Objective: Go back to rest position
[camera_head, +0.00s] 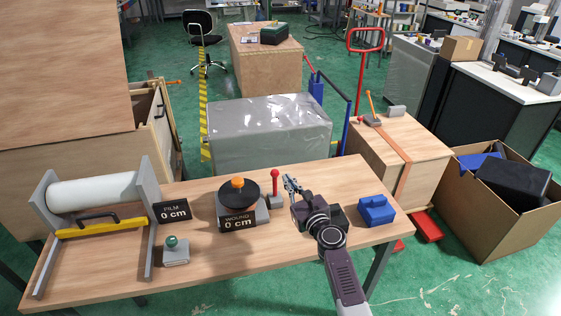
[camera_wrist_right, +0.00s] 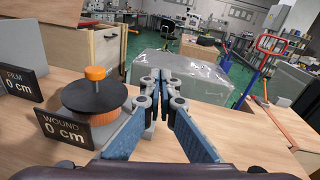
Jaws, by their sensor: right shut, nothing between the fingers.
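My right gripper (camera_head: 291,184) is over the wooden workbench (camera_head: 110,268), just right of a small stand with a red-knobbed lever (camera_head: 275,184). In the right wrist view its fingers (camera_wrist_right: 160,82) meet at the tips, shut and empty. The lever is mostly hidden behind the fingers there. A black winding disc with an orange knob (camera_head: 238,192) stands left of the gripper, above a sign reading "WOUND 0 cm" (camera_head: 239,220). It also shows in the right wrist view (camera_wrist_right: 95,92). My left gripper is in neither view.
A film roll (camera_head: 92,192) in a grey frame, a green-knobbed block (camera_head: 175,250) and a blue block (camera_head: 376,211) are on the bench. A grey wrapped box (camera_head: 268,135) stands behind it. A strapped wooden crate (camera_head: 420,160) and an open cardboard box (camera_head: 490,225) stand to the right.

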